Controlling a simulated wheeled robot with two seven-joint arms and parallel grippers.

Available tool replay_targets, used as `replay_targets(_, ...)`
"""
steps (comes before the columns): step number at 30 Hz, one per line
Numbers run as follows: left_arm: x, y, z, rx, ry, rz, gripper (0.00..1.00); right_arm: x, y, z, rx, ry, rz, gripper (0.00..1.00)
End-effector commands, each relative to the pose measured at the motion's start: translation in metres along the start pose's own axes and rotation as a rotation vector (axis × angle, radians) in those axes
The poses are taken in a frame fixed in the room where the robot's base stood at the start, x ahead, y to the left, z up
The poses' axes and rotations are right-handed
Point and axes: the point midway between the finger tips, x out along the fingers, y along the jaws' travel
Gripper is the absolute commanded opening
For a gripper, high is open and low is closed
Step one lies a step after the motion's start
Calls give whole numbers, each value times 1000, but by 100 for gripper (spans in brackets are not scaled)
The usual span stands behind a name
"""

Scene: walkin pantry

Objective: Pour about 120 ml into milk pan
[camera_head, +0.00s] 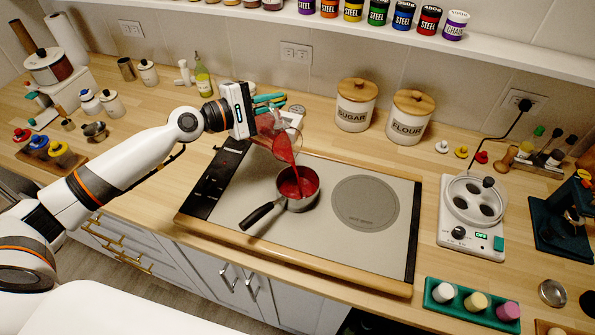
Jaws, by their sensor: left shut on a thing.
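The milk pan (313,200) is a small metal pan with a black handle pointing to the lower left. It stands on the left part of the cooktop and has red liquid in it. My left gripper (270,110) is above and behind the pan, shut on a clear glass jug (267,127). The jug is tilted, and a red stream (283,150) runs from it down into the pan. How much liquid is left in the jug is hard to see. My right gripper is not in view.
The cooktop (335,240) has a bare round hotplate (365,203) to the pan's right. Sugar (355,110) and flour (407,122) canisters stand behind it. A white appliance (468,243) is at right, and a green tray (470,319) with small cups is at front right.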

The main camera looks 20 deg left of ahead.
Motion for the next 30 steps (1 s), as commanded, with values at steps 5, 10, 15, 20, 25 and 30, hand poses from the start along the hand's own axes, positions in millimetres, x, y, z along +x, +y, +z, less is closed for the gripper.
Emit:
replay_targets(5,0,-3,-3,10,0,-6,0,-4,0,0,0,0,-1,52)
replay_targets(10,0,-4,-5,18,-1,-6,0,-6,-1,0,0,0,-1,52)
replay_targets(15,0,-4,-7,26,-2,-6,0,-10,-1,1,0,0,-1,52)
replay_targets(20,0,-4,-9,36,-3,-6,0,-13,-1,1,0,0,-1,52)
replay_targets(25,0,-4,-10,43,-5,-6,0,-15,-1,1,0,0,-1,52)
replay_targets(30,0,-4,-12,51,-6,-6,0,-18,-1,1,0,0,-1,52)
